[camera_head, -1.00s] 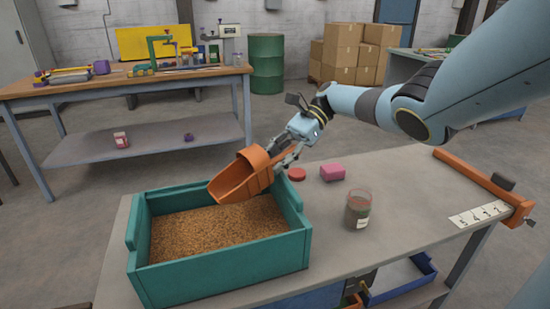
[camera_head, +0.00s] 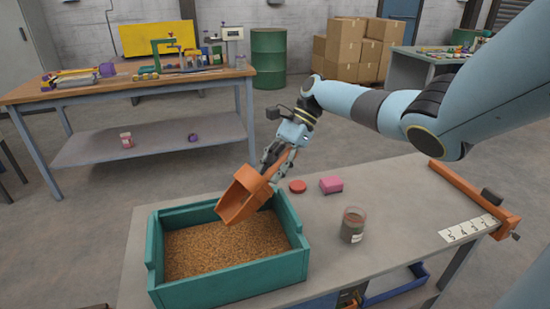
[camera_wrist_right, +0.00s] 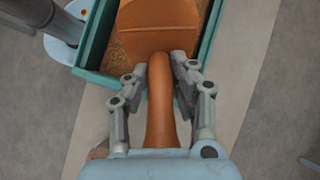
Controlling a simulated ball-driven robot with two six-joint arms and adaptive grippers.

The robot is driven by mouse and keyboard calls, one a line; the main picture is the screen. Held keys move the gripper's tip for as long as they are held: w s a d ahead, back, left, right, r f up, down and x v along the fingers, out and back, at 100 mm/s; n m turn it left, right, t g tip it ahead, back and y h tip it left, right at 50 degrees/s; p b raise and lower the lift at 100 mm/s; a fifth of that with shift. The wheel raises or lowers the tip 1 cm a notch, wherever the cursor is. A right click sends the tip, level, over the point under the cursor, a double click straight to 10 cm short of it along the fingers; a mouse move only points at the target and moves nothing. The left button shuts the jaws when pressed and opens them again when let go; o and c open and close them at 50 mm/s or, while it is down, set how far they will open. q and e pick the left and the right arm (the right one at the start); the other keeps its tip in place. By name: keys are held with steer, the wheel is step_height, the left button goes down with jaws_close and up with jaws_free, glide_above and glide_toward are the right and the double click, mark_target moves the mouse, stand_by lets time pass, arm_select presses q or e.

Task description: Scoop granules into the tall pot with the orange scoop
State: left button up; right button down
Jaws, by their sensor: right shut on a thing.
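The orange scoop (camera_head: 243,196) is tilted over the back right part of the green bin, its open end toward the front left. My right gripper (camera_head: 276,160) is shut on the scoop's handle, which also shows between the fingers in the right wrist view (camera_wrist_right: 160,105). Whether the scoop holds granules cannot be told. Brown granules (camera_head: 210,247) fill the green bin (camera_head: 235,285). A clear pot (camera_head: 353,225) with dark contents and a white label stands on the table right of the bin. My left gripper is not in view.
A red lid (camera_head: 297,186) and a pink block (camera_head: 331,185) lie on the table (camera_head: 400,215) behind the pot. An orange clamp-like bar (camera_head: 465,193) runs along the right edge.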

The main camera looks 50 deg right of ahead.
steer(key=a+r+h+p, duration=0.2)
steer(key=p, duration=0.1)
steer(key=shift+w+r, duration=0.15)
steer(key=shift+r, duration=0.15)
steer(key=shift+w+a+r+h+p, duration=0.15)
steer(key=shift+a+r+h+p, duration=0.4)
steer(key=shift+h+p, duration=0.1)
steer(key=shift+w+a+r+g+h+b, duration=0.15)
steer(key=shift+a+g+h+b, duration=0.25)
steer(key=shift+a+h, duration=0.25)
steer(key=w+a+r+g+h+p, duration=0.1)
steer(key=a+r+h+p, duration=0.2)
steer(key=a+h+p, duration=0.2)
steer(key=shift+w+a+r+h, duration=0.25)
steer(key=shift+a+h, duration=0.85)
steer(key=shift+a, duration=0.9)
